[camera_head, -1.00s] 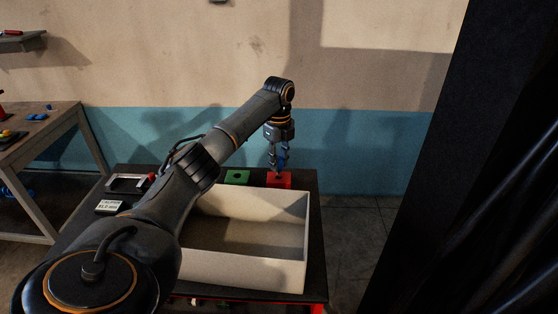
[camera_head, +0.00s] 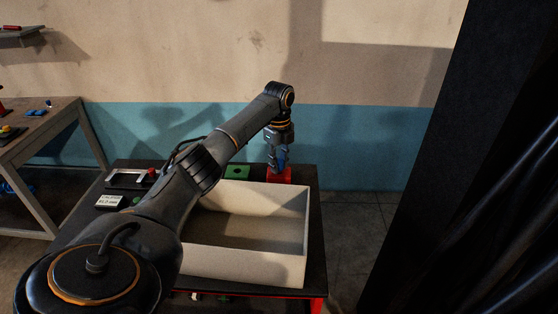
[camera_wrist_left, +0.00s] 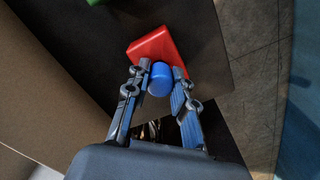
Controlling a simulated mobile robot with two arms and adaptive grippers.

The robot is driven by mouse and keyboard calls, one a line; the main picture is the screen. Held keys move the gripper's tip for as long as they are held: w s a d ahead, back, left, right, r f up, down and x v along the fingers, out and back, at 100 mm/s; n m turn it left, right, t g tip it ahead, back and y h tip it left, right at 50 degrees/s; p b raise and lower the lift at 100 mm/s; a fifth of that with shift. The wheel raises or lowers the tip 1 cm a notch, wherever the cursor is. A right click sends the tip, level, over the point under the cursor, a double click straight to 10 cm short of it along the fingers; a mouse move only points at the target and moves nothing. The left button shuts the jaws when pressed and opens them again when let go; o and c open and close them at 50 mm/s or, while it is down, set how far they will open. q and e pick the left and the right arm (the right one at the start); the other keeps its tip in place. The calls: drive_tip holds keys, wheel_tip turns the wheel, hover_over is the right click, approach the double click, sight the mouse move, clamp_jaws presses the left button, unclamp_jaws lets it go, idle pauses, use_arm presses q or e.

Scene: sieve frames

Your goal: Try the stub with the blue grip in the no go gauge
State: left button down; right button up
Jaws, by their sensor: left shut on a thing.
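My left gripper (camera_head: 279,163) points down over the red gauge block (camera_head: 285,177) at the back right of the bench. It is shut on the blue grip of the stub (camera_wrist_left: 160,78), which shows between the two fingers in the left wrist view. The fingertips are right at the red block (camera_wrist_left: 152,46), low over its top. The lower end of the stub is hidden, so I cannot tell how far it sits in the hole. The green gauge block (camera_head: 237,172), with a dark hole, stands left of the red one. My right gripper is not in view.
A large cream open box (camera_head: 303,237) fills the front of the dark bench (camera_head: 315,225). A device with a red knob (camera_head: 130,178) and a small display (camera_head: 109,201) are at the left. A side table (camera_head: 35,130) stands further left; a dark pillar (camera_head: 450,120) rises at right.

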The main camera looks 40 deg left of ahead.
use_arm(q)
drive_tip(key=shift+s+f, duration=0.1)
drive_tip(key=shift+f, duration=0.4)
idle(1.0)
drive_tip(key=shift+r, duration=0.1)
drive_tip(key=shift+r, duration=3)
drive_tip(key=shift+d, duration=0.1)
